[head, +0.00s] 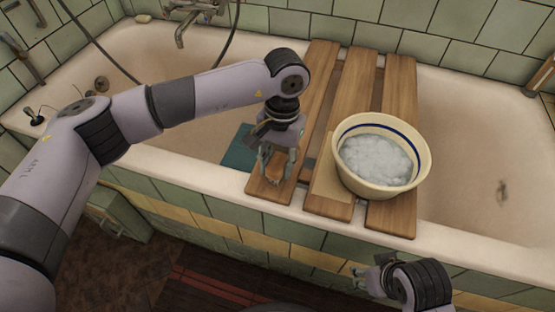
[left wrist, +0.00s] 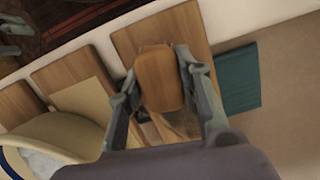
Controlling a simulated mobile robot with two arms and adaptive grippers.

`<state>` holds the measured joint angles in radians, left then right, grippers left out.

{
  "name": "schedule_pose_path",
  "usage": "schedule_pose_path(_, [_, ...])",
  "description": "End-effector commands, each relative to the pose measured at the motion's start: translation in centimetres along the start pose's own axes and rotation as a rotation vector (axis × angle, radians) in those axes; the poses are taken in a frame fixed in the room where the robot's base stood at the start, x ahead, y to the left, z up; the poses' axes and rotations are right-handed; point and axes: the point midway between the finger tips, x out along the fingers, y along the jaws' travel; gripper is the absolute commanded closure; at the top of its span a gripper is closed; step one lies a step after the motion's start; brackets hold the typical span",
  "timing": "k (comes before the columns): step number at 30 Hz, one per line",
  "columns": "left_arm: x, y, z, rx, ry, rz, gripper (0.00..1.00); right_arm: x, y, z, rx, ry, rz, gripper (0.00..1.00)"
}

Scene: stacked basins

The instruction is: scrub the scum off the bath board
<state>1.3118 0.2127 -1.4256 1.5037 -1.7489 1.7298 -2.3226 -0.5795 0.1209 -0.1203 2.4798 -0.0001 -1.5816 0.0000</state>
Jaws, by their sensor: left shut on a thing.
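The wooden bath board (head: 395,105), made of several slats, lies across the tub. My left gripper (head: 277,163) points down over the near end of its left slat. It is shut on a wooden-backed brush (head: 274,181), which also shows between the fingers in the left wrist view (left wrist: 160,80). The brush is at the slat; its underside is hidden, so contact is unclear. A pale rectangular patch (head: 325,188) lies on the middle slat; I cannot tell if it is scum. My right gripper (head: 364,274) is low in front of the tub, its fingers partly seen.
A cream basin (head: 425,172) with a blue line, full of white foam, stands on the board's right slats. A teal flat item (head: 238,150) is left of the board. The tub (head: 465,150) is open on both sides. A tap (head: 195,10) and hose are behind.

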Motion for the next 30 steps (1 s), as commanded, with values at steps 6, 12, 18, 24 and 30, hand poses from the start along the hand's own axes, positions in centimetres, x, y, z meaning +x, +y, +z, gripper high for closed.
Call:
schedule_pose_path(6, [0.4, 0.0, -0.1, 0.0, 0.0, 0.0, 0.99, 0.4, 0.0, 0.2, 0.0, 0.0, 0.0, 0.6])
schedule_pose_path(12, [0.6, 0.0, -0.1, 0.0, 0.0, 0.0, 0.99, 0.7, 0.0, 0.2, 0.0, 0.0, 0.0, 0.6])
schedule_pose_path(18, [0.9, 0.0, -0.1, 0.0, 0.0, 0.0, 0.99, 1.0, -0.1, 0.3, 0.0, 0.0, 0.0, 0.6])
schedule_pose_path(24, [1.1, 0.0, -0.1, 0.0, 0.0, 0.0, 0.99, 1.3, -0.1, 0.4, 0.0, 0.0, 0.0, 0.6])
schedule_pose_path(30, [1.2, 0.0, -0.2, 0.0, 0.0, 0.0, 0.99, 1.4, -0.1, 0.5, 0.001, 0.0, 0.0, 0.6])
